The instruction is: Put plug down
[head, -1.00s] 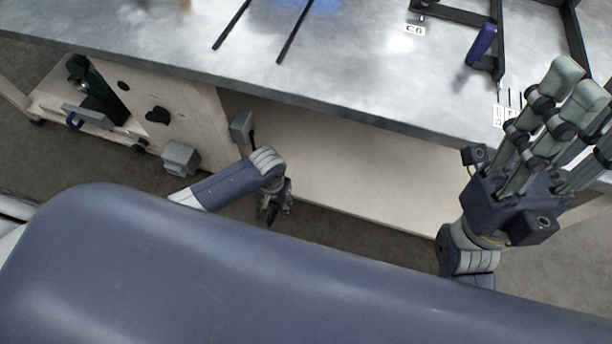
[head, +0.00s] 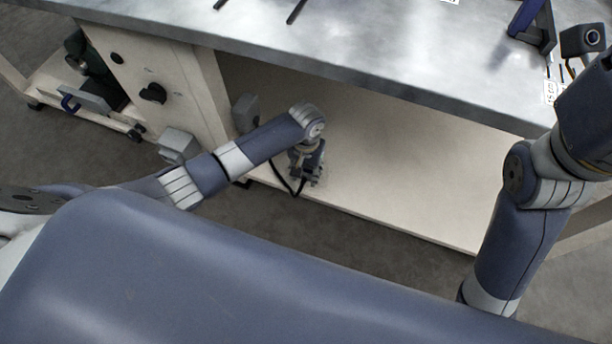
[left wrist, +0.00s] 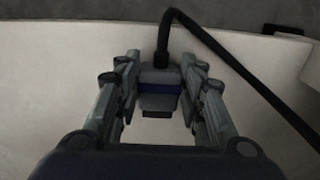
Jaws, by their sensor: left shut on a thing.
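The plug (left wrist: 160,88) shows in the left wrist view as a grey block with a dark blue band. A black cable runs from its far end and bends off to the right. My left gripper (left wrist: 157,108) has its two fingers on either side of the plug and is shut on it. In the head view my left gripper (head: 306,168) is over the pale lower shelf (head: 410,165), near its front edge. The plug itself is hard to make out there; part of the black cable (head: 290,186) hangs beside the gripper. I cannot tell whether the plug touches the shelf.
The metal tabletop (head: 400,65) overhangs the shelf. A pale side panel with a black knob (head: 153,93) stands at the left. Grey boxes (head: 178,145) (head: 245,112) sit near it. The shelf right of my left gripper is clear.

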